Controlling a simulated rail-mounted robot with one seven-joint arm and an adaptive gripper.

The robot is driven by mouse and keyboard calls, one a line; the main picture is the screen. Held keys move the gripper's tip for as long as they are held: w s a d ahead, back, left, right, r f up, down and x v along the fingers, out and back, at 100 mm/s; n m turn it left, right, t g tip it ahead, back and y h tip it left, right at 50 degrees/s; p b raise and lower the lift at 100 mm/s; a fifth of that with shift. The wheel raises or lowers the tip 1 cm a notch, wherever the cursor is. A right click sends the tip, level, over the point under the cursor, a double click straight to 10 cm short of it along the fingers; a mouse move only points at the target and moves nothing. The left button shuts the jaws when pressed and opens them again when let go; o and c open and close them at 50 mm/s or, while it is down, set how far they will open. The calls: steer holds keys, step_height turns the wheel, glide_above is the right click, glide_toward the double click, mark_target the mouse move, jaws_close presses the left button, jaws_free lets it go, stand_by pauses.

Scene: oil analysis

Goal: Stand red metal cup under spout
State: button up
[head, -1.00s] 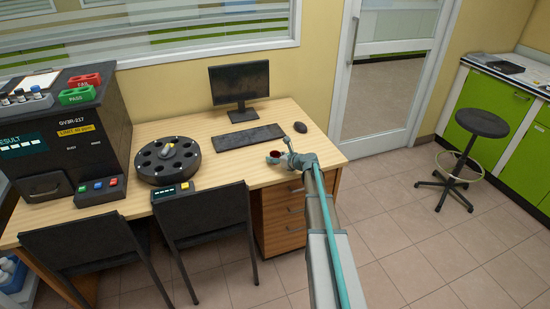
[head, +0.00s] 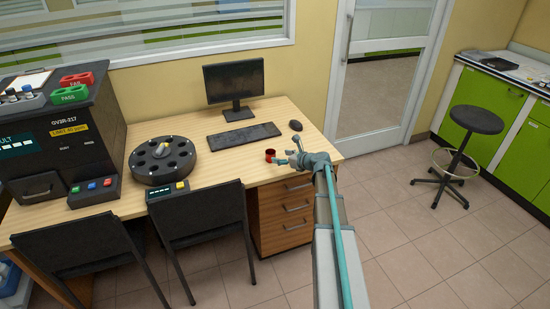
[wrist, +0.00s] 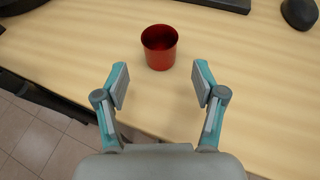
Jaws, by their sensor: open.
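The red metal cup (head: 270,156) stands upright on the wooden desk, near its right front part. In the wrist view the cup (wrist: 160,48) is just beyond my fingertips, centred between them, with its open top visible. My gripper (head: 290,154) is open and empty, just right of the cup in the head view. In the wrist view my gripper (wrist: 160,84) has its two fingers spread apart, and neither touches the cup. I cannot make out a spout in these frames.
The desk (head: 225,155) holds a keyboard (head: 244,136), a mouse (head: 295,125), a monitor (head: 234,83) and a round black carousel (head: 162,160). A dark analyser (head: 75,130) stands at the left. Two black chairs (head: 205,225) stand at the front. The desk between carousel and cup is clear.

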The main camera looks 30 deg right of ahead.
steer(key=v, duration=0.2)
steer(key=shift+s+d+r, duration=0.1)
steer(key=shift+s+r, duration=0.1)
steer(key=shift+s, duration=0.15)
steer(key=shift+o, duration=0.7)
steer(key=shift+s+d+r, duration=0.2)
steer(key=shift+s+r, duration=0.05)
steer(key=shift+s, duration=0.3)
